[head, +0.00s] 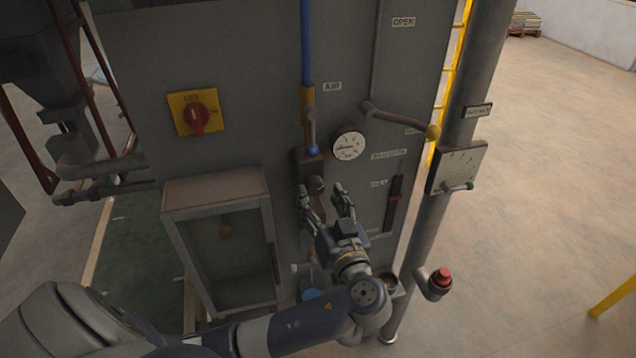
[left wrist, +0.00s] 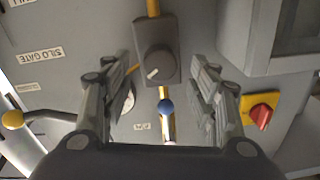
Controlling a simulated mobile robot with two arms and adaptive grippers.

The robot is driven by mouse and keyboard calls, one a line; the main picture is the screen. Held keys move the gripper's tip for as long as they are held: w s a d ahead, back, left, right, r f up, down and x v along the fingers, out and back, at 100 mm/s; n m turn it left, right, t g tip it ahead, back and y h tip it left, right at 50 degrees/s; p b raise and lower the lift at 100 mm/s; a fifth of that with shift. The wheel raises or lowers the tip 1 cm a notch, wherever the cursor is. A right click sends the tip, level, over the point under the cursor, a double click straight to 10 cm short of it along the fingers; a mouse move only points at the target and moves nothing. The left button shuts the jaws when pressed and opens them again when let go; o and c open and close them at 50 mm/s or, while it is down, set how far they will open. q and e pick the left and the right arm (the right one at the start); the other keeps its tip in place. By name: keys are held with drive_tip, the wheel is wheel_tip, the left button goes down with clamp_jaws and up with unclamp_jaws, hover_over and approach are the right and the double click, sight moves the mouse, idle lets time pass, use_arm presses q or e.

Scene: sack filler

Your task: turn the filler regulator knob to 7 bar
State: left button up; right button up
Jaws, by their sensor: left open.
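The regulator knob (head: 317,184) is a dark round knob on a grey-brown block below the blue air pipe. In the left wrist view the knob (left wrist: 155,62) has a white pointer mark towards its lower left. My left gripper (head: 324,194) is open and empty, its fingers pointing at the panel. In the left wrist view the knob lies between the spread fingers (left wrist: 160,78), with no clear contact. The round pressure gauge (head: 348,146) has a white face; its reading is too small to tell. In the left wrist view a finger partly hides it. My right gripper is not in view.
A blue-handled valve (head: 312,151) sits just above the regulator. A lever with a yellow ball (head: 432,132) sticks out at right. A red switch on a yellow plate (head: 197,114) and a framed box (head: 222,240) are at left. A red button (head: 441,277) is lower right.

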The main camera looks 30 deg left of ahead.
sight(314, 185)
use_arm(q)
drive_tip(key=shift+p+x, duration=0.35)
drive_tip(key=shift+x, duration=0.7)
drive_tip(key=shift+w+a, duration=0.25)
drive_tip(key=shift+a, duration=0.05)
drive_tip(key=c, duration=1.1)
drive_tip(key=shift+o, duration=0.2)
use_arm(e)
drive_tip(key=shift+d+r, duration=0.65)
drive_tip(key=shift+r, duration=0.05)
use_arm(q)
drive_tip(key=shift+f, duration=0.1)
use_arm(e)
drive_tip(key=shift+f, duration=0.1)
